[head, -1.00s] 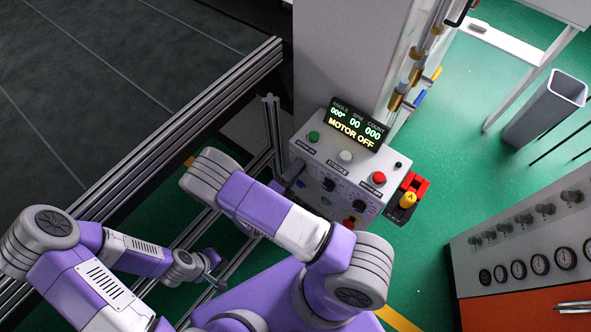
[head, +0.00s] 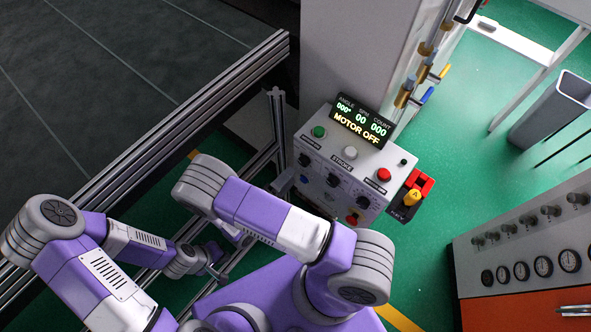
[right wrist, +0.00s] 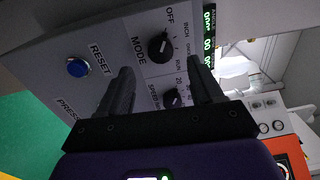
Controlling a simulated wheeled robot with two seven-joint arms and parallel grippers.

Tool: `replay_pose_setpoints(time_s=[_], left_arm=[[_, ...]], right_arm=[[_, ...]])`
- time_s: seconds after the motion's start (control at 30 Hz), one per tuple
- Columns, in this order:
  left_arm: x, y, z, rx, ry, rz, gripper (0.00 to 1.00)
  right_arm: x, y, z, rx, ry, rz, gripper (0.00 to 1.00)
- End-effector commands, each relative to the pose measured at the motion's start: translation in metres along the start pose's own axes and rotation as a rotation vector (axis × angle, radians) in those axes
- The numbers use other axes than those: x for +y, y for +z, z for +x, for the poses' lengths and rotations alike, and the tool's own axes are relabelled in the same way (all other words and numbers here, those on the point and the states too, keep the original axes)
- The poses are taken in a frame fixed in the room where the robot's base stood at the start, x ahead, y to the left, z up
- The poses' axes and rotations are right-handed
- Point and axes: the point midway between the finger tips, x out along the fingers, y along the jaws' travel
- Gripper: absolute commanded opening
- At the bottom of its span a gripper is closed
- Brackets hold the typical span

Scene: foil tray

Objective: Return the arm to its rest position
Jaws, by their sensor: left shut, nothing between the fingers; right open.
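My right arm (head: 262,215) reaches across the head view toward a grey control box (head: 312,150). Only a grey part of the right gripper shows there, left of the box, the rest behind my arm. In the right wrist view the right gripper (right wrist: 163,85) is open and empty, its two dark fingers apart in front of the panel with the MODE knob (right wrist: 158,46) and blue RESET button (right wrist: 78,67). I cannot tell the exact gap to the panel. My left gripper (head: 217,270) is shut and empty, low beside the metal rails.
The box's display (head: 361,121) reads MOTOR OFF. An aluminium frame (head: 180,125) borders the left. A cabinet with gauges (head: 525,250) stands at right. Green floor lies open between.

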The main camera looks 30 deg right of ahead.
Motion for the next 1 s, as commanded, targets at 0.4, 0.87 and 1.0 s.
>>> replay_pose_setpoints(time_s=[0.4,0.87,1.0], left_arm=[[-0.001,0.0,0.001,0.0,0.0,0.0,0.0],[-0.001,0.0,0.004,0.0,0.0,0.0,0.0],[-0.004,-0.001,0.012,0.0,0.0,0.0,0.0]], right_arm=[[0.0,0.0,-0.017,0.0,0.0,-0.001,0.65],[0.012,-0.016,-0.01,0.08,0.054,0.024,0.65],[0.053,-0.072,-0.004,0.381,0.225,0.148,0.65]])
